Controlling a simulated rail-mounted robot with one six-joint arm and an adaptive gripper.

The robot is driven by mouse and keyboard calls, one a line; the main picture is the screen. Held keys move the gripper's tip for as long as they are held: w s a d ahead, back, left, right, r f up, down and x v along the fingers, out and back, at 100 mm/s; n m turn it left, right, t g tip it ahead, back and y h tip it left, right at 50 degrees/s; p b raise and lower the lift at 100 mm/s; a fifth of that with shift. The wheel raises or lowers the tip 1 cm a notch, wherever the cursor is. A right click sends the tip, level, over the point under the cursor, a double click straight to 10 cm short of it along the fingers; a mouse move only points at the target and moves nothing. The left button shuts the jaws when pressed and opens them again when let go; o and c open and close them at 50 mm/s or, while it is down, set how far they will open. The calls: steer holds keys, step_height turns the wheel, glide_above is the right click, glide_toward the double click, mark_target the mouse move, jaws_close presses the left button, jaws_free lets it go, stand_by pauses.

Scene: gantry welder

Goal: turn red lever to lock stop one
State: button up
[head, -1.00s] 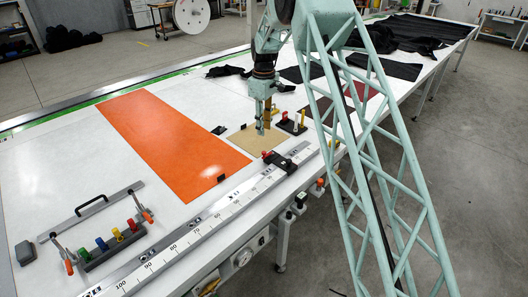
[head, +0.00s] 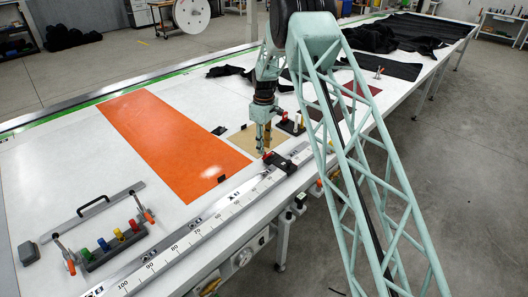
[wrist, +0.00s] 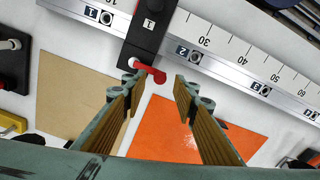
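The red lever (wrist: 147,69) shows in the wrist view as a short red bar. It sticks out from the end of the black stop marked 1 (wrist: 152,24) on the ruled rail. My gripper (wrist: 156,84) is open, one finger on each side of the lever's free end, with gaps showing; I cannot tell its height above the lever. In the head view my gripper (head: 262,151) is just beyond the black stop (head: 280,163). The lever (head: 267,155) is only a small red spot there, partly hidden by the fingers.
The metal rail (head: 205,223) with its scale runs along the table's near edge. A tan sheet (head: 243,139) and an orange sheet (head: 165,130) lie flat nearby. A small black rack (head: 291,126) stands just right of my gripper. A clamp bar (head: 92,208) and colored-knob rack (head: 118,247) are front left.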

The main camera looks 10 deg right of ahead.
steer(key=shift+f, duration=1.75)
steer(key=shift+c, duration=0.8)
steer(key=c, duration=0.7)
